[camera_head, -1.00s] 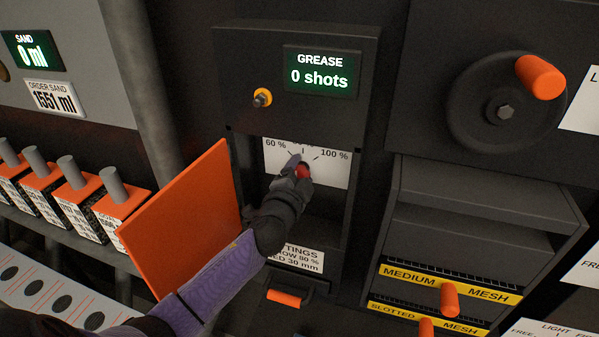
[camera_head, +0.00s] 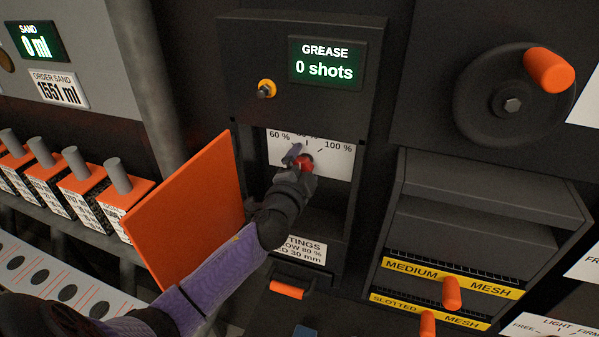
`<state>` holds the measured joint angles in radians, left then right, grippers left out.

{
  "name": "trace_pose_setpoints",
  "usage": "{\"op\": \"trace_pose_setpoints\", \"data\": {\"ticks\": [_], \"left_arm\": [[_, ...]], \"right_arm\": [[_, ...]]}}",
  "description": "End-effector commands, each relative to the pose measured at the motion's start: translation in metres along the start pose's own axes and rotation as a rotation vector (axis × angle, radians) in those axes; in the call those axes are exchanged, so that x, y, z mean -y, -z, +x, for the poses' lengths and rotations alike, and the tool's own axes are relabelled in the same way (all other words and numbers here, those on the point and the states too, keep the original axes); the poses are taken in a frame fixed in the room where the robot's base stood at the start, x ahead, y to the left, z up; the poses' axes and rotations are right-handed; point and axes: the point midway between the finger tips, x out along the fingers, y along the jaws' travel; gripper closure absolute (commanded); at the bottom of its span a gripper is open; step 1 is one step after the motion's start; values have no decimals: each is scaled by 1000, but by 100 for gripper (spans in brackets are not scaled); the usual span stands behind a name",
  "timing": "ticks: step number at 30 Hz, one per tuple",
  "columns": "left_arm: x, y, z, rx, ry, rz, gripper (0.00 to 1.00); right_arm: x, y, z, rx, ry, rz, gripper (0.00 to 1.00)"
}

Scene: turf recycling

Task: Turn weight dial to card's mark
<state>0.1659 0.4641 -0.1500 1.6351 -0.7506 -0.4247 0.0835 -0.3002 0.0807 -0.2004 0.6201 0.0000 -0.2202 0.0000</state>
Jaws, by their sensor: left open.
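The dial's white scale plate (camera_head: 325,160) sits in a dark recess, with marks reading 60 % at left and 100 % at right. The middle label is mostly cut off by the housing above. A red knob (camera_head: 306,163) shows in front of the scale. My left gripper (camera_head: 298,160) is open at the knob, one finger to its left; whether it touches cannot be told. The gripper and wrist hide the knob's lower part. My right gripper is not in view.
An orange door (camera_head: 190,215) stands open left of the recess, close to my left forearm. The grease display (camera_head: 325,65) reads 0 shots. A black handwheel (camera_head: 480,105) and mesh drawers (camera_head: 440,280) stand at right. Several orange-topped blocks (camera_head: 85,190) line a left shelf.

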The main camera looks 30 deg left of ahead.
Motion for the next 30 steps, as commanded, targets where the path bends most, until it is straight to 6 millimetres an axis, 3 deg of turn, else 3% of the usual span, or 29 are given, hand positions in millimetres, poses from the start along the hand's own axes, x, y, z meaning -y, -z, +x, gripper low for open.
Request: {"op": "trace_pose_setpoints", "data": {"ticks": [9,13,30], "left_arm": [[-2,-1,-67,1,-3,-1,0],[-2,-1,-87,1,-2,-1,0],[-6,-4,-100,43,-25,-45,0]], "right_arm": [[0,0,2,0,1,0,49],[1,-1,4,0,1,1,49],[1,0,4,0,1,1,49]]}}
